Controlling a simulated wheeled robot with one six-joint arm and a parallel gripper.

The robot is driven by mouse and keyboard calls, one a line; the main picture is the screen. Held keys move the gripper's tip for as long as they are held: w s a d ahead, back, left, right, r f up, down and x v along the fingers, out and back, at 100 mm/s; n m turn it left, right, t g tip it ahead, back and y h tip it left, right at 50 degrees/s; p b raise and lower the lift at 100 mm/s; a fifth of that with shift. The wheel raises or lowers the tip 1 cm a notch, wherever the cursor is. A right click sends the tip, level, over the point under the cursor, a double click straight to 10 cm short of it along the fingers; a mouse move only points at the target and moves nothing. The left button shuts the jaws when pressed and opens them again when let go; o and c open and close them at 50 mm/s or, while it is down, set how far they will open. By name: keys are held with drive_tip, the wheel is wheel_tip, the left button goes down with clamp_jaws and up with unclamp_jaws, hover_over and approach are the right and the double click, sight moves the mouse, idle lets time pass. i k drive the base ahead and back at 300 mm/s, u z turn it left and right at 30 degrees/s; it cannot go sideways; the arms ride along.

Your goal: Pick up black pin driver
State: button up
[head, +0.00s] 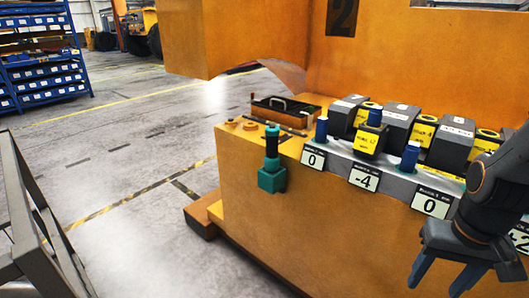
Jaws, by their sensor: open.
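A black upright tool with a cylindrical grip (272,141), which looks like the pin driver, stands in a teal holder (271,180) on the front left face of the orange casting. Its lower end is hidden in the holder. My gripper (466,284) is at the lower right, in front of the casting, with its dark fingers pointing down and spread apart. It is empty and well to the right of the black tool, not touching it.
Grey and yellow-labelled weights (398,125) and blue pins (321,129) line the casting top, above number plates (363,177). A black open tray (285,112) sits behind the tool. A grey metal frame (40,225) stands at left. Floor between is clear.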

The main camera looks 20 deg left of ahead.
sight(272, 158)
drive_tip(key=u, duration=1)
drive_tip(key=k, duration=0.45)
drive_tip(key=u, duration=0.9)
drive_tip(key=i, duration=1.1)
drive_tip(key=z, duration=0.4)
